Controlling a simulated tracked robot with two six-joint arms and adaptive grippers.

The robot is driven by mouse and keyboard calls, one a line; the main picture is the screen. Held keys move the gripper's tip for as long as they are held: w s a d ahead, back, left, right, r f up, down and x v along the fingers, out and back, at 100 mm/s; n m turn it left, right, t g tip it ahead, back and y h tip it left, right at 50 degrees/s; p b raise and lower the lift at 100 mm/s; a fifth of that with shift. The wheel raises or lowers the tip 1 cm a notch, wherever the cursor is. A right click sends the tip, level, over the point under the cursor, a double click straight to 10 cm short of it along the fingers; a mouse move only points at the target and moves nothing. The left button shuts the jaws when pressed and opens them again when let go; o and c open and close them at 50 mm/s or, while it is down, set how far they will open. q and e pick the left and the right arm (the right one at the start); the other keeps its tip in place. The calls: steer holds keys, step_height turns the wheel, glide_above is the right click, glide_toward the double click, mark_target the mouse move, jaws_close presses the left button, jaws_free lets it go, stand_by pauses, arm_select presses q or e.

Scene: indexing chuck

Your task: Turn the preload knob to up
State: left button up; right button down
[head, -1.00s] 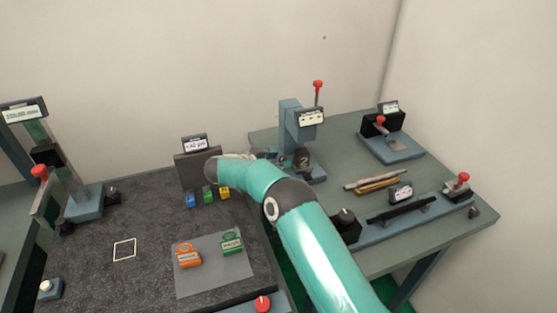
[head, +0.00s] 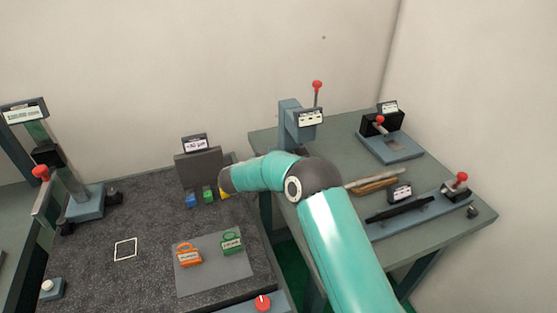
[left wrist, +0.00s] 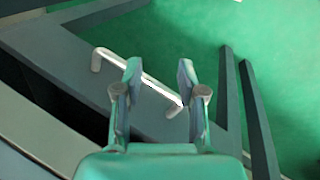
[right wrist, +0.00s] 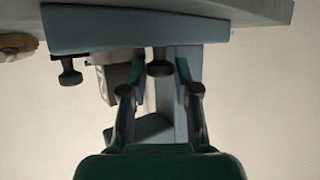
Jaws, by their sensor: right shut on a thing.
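In the right wrist view, my right gripper (right wrist: 158,88) has its fingertips on either side of a small dark knob (right wrist: 160,68), which appears to be the preload knob, and is shut on it. The knob sits below a blue-grey body, in front of a blue-grey upright. Its pointing direction cannot be read. In the head view my right arm hides this gripper and the knob. My left gripper (left wrist: 158,70) shows only in the left wrist view, open and empty, with a white bar handle (left wrist: 140,70) beyond its fingers.
A press-like stand (head: 290,120) with a red-tipped lever is on the right table, partly behind my right arm. A small display (head: 195,143) stands behind coloured blocks. Orange (head: 188,255) and green (head: 231,243) tags lie on a grey mat. Another dark knob (right wrist: 70,75) is at left.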

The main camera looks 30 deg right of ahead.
steer(key=shift+s+r+n+t+y, duration=0.15)
steer(key=shift+n+t+y, duration=0.35)
steer(key=shift+n+t, duration=0.4)
steer(key=c, duration=0.9)
jaws_free()
